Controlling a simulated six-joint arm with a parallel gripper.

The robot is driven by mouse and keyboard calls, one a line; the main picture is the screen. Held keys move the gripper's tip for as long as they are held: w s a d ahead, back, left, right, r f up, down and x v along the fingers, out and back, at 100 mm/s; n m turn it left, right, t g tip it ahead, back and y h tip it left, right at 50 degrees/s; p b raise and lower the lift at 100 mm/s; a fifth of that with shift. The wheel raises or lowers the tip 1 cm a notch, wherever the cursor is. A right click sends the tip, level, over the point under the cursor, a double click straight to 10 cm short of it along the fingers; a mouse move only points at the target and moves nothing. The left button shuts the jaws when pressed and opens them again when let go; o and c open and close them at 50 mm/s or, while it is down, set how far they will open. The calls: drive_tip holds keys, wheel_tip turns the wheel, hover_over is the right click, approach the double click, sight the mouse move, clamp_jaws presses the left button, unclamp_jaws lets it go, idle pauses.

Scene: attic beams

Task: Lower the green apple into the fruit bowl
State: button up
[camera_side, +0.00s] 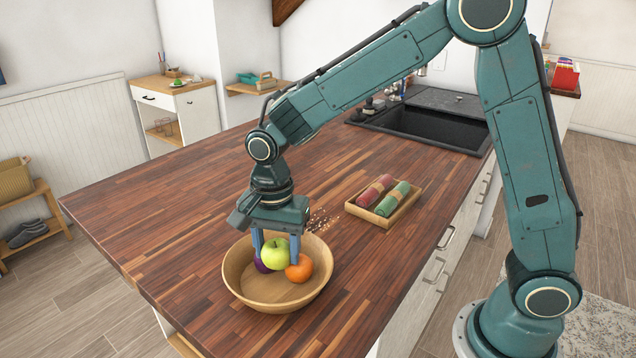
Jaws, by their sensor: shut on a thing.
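The green apple (274,254) is between the two blue fingers of my gripper (275,252), which is shut on it. The gripper points down over the back part of the wooden fruit bowl (278,293). The apple appears within the bowl's outline; whether it touches the fruit or the bowl I cannot tell. An orange fruit (299,269) is in the bowl to the right of the apple, beside the right finger. A dark purple fruit (262,266) is to the left, partly hidden by the apple and left finger. The front of the bowl is bare.
A wooden tray (387,217) with a red and a green rolled cloth lies right of the bowl. Crumbs (320,220) are scattered behind the bowl. A dark sink (425,125) is at the back right. The countertop (190,205) to the left is clear.

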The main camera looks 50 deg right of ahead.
sight(277, 243)
drive_tip(key=o, duration=1.1)
wheel_tip(277, 243, up, 14)
drive_tip(key=shift+s+d, duration=0.1)
drive_tip(key=s+d+n+t, duration=0.2)
drive_tip(key=s+d+n, duration=0.4)
drive_tip(key=s, duration=0.4)
drive_tip(key=s+d+n+t, duration=0.3)
drive_tip(key=s+d+n, duration=0.2)
drive_tip(key=s, duration=0.6)
drive_tip(key=shift+s+d+n+t, duration=0.15)
drive_tip(key=shift+d+n+t, duration=0.2)
drive_tip(key=shift+n, duration=0.85)
